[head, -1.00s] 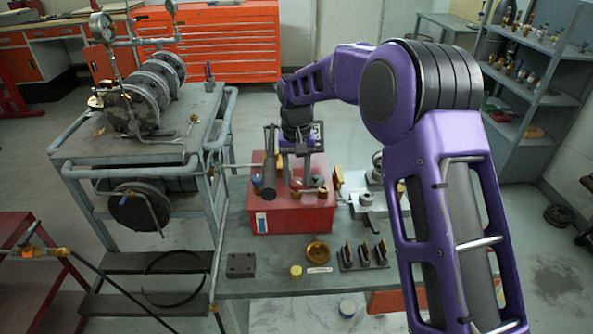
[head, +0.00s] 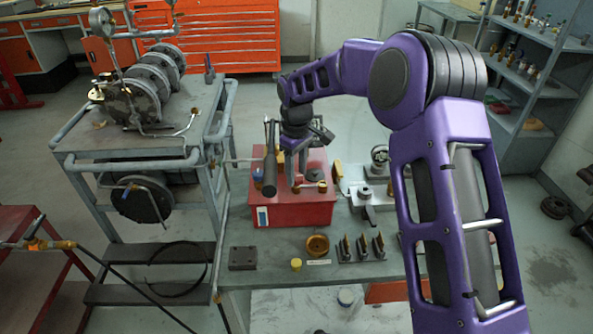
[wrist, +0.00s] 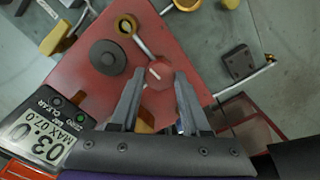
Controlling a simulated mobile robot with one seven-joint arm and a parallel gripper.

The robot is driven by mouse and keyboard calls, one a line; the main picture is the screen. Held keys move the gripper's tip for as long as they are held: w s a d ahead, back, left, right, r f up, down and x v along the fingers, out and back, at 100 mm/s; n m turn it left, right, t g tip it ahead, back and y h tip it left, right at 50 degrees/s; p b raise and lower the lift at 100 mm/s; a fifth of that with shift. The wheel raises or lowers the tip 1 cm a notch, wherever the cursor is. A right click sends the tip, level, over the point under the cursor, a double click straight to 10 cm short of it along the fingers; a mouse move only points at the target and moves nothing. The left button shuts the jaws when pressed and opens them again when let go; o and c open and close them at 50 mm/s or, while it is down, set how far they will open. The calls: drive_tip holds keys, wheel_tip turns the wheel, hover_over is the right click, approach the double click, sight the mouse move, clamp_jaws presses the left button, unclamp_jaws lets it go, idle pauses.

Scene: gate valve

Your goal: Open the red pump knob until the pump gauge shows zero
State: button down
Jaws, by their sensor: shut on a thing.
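The red knob (wrist: 157,76) is six-sided with a pale line on its top. It sits on the red pump body (wrist: 85,72), which is a red box (head: 290,214) on the bench in the head view. My gripper (wrist: 159,82) is shut on the knob, one finger on each side. In the head view my gripper (head: 296,170) points down over the box and hides the knob. The pump gauge (wrist: 37,130) is a digital display at lower left of the wrist view, reading 03.0 with MAX 07.0 beside it.
A black pump lever (head: 270,172) stands upright just left of my gripper. A brass fitting and pipe (wrist: 126,25) lie close by on the pump. A grey vise-like block (head: 370,195) stands to the right. A steel cart with flanged pipework (head: 135,155) stands left.

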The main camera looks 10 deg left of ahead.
sight(296, 176)
drive_tip(key=shift+n, duration=0.6)
drive_tip(key=shift+c, duration=1.9)
unclamp_jaws()
drive_tip(key=shift+r, duration=0.1)
wheel_tip(296, 176, up, 17)
drive_tip(key=shift+r, duration=0.2)
